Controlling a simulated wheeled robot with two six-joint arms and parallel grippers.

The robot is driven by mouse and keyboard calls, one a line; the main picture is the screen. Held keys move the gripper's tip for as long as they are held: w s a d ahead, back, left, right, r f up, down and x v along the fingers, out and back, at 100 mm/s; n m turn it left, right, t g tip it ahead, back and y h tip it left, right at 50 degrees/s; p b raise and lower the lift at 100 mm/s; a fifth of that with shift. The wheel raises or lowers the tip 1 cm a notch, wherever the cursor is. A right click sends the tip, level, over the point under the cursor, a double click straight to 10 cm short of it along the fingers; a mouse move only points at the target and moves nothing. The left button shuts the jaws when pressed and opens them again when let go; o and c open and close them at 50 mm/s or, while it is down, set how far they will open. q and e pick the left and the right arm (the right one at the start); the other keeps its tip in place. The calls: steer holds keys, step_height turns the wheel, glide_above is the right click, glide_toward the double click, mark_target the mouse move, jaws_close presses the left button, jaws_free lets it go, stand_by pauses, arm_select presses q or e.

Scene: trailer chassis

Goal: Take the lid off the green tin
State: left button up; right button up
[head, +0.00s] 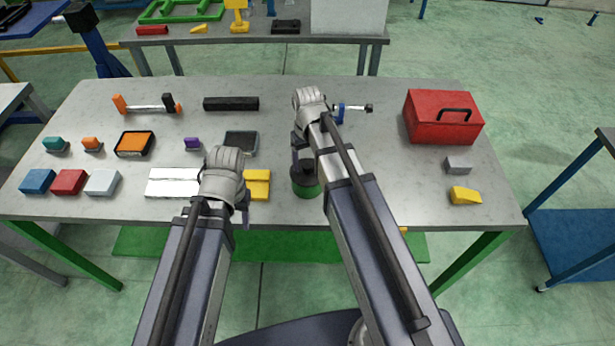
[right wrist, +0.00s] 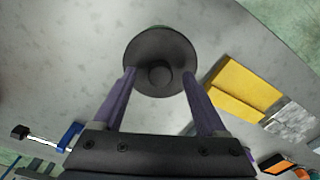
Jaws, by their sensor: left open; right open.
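The green tin (head: 306,191) stands on the grey table near its front edge, partly hidden by my right arm. Its dark round lid (right wrist: 160,48) is on top, with a knob (right wrist: 160,74) in the middle. My right gripper (right wrist: 158,77) is open, its two purple fingers pointing at the lid with the knob between them in the right wrist view. I cannot tell whether they touch the lid. My left gripper (head: 244,211) is open and empty, mostly hidden by its wrist, near the yellow block (head: 257,186).
A red toolbox (head: 443,119) stands at the right, with a grey block (head: 458,165) and a yellow wedge (head: 466,195) before it. A blue clamp (head: 340,113) lies behind my right wrist. The table between tin and toolbox is clear.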

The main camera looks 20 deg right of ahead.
steer(key=shift+f, duration=0.25)
steer(key=shift+c, duration=0.3)
jaws_close()
